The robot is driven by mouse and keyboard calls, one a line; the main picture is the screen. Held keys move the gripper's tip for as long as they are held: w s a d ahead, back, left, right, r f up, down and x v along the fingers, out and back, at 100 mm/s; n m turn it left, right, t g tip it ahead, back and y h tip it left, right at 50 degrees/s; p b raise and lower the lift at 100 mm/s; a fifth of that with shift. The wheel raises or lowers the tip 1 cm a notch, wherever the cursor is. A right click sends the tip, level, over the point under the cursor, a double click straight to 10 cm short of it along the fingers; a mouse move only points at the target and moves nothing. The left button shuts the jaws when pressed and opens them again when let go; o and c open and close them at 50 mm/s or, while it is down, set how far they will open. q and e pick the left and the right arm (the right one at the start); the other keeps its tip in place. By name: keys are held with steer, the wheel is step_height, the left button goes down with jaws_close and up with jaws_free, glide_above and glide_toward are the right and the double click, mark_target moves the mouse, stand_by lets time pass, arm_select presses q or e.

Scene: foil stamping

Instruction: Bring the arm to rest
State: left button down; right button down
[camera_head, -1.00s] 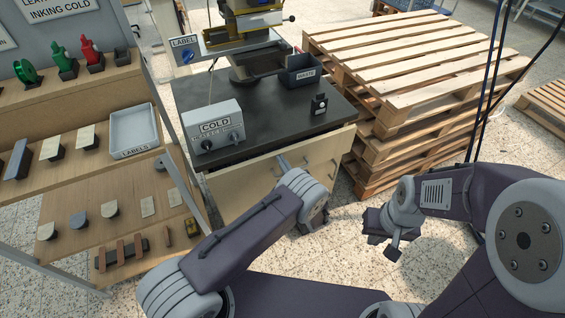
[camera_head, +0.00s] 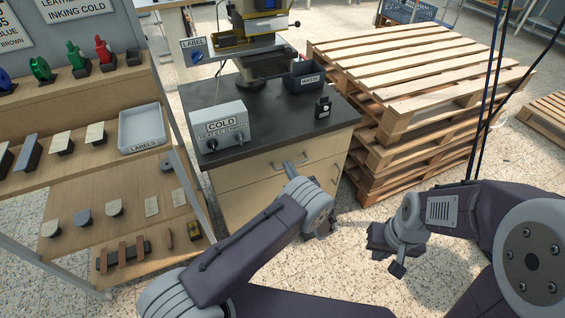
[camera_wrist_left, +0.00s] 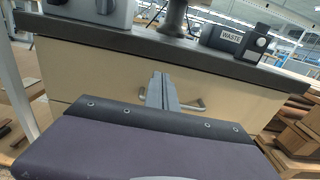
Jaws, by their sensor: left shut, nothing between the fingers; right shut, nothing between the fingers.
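My left gripper (camera_head: 289,168) is in front of the drawer cabinet (camera_head: 245,185), below the edge of its black top. Its narrow fingers are together and empty; they also show in the left wrist view (camera_wrist_left: 161,90), pointing at the cabinet front near a drawer handle. I cannot tell whether they touch it. My right gripper (camera_head: 388,246) hangs low over the speckled floor, to the right of the cabinet. It is shut with nothing seen in it.
The cabinet carries a COLD control box (camera_head: 218,127), a stamping press (camera_head: 262,25) and a WASTE bin (camera_head: 305,75). Stacked pallets (camera_head: 420,60) stand to the right. A shelf with tools and a LABELS tray (camera_head: 141,127) stands left. Dark cables (camera_head: 487,100) hang at right.

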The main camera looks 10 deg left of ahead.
arm_select(q)
steer(key=v, duration=0.7)
steer(key=shift+d+f, duration=0.2)
steer(key=shift+f, duration=0.05)
arm_select(e)
steer(key=shift+w+r, duration=0.35)
steer(key=shift+w, duration=0.1)
